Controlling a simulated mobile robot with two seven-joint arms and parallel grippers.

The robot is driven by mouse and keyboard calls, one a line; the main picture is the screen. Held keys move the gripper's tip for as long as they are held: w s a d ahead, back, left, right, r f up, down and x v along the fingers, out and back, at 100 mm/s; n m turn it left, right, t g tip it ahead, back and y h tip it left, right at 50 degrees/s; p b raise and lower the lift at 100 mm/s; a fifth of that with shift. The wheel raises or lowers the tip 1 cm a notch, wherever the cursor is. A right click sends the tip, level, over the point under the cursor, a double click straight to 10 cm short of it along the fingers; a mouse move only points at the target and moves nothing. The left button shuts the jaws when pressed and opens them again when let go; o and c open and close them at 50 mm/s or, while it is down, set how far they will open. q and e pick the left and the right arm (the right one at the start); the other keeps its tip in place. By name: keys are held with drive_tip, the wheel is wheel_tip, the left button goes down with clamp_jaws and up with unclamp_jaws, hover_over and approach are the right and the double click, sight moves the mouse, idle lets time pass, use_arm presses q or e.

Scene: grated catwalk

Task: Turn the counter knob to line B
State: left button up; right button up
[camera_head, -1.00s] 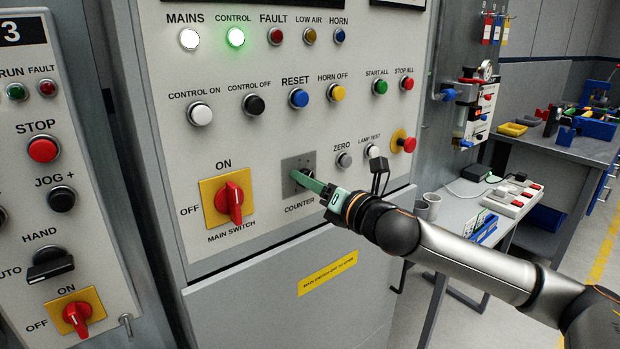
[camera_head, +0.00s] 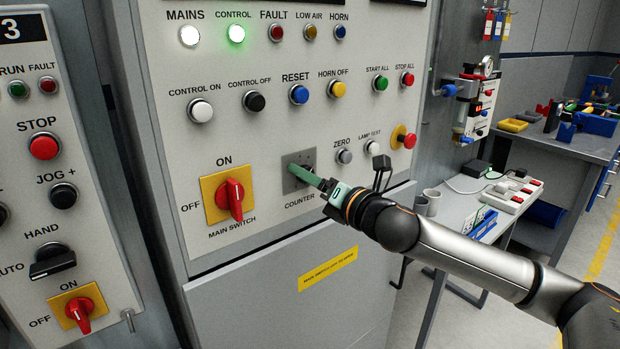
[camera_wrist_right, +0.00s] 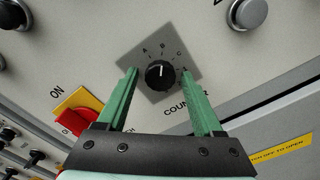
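The counter knob (camera_wrist_right: 160,74) is small, round and black, with a white pointer line that points up in the wrist view, near the middle of its small letters. It sits on a grey square plate (camera_wrist_right: 160,50) above the word COUNTER. My right gripper (camera_wrist_right: 160,71) is open, its two green fingers on either side of the knob with a gap showing on each side. In the head view my right gripper (camera_head: 297,170) reaches the plate (camera_head: 291,184) from the right, and its fingers hide most of the knob. My left gripper is not in view.
The red main switch (camera_head: 235,200) on its yellow plate is left of the counter. The grey zero button (camera_head: 344,156), white lamp test button (camera_head: 372,147) and red stop button (camera_head: 410,141) are to the right. A bench (camera_head: 455,210) stands beyond the cabinet.

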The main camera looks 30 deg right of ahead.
drive_tip(key=shift+o, duration=0.3)
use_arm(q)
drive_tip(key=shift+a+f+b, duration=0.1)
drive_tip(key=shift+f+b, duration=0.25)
use_arm(e)
drive_tip(key=s+d, duration=0.1)
drive_tip(key=s, duration=1.1)
drive_tip(key=shift+s, duration=0.25)
idle(0.7)
